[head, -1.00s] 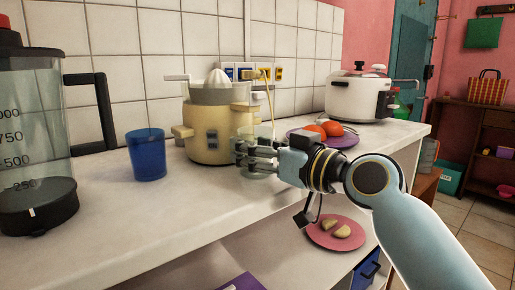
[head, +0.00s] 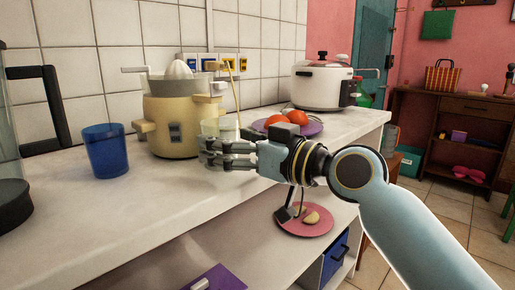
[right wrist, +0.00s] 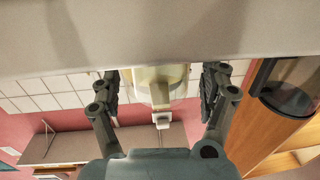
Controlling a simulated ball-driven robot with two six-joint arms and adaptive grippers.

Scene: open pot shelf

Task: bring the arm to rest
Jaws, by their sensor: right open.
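My right arm comes in from the right in the head view. Its gripper (head: 212,152) is level above the counter, with its fingers pointing left in front of the juicer. In the right wrist view the gripper (right wrist: 160,88) is open, one finger on each side of a pale yellowish shape. A clear glass (head: 218,126) stands beside the juicer, just behind the fingers in the head view. Its lower part is hidden by the fingers, and I cannot tell whether they touch it. My left gripper is not in view.
The cream juicer (head: 174,128), blue cup (head: 105,150), plate with tomatoes (head: 312,127) and white pot (head: 320,86) stand on the white counter (head: 120,215). A jug (head: 12,150) is at the left edge. A pink plate (head: 300,231) lies on the lower shelf. The counter front is clear.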

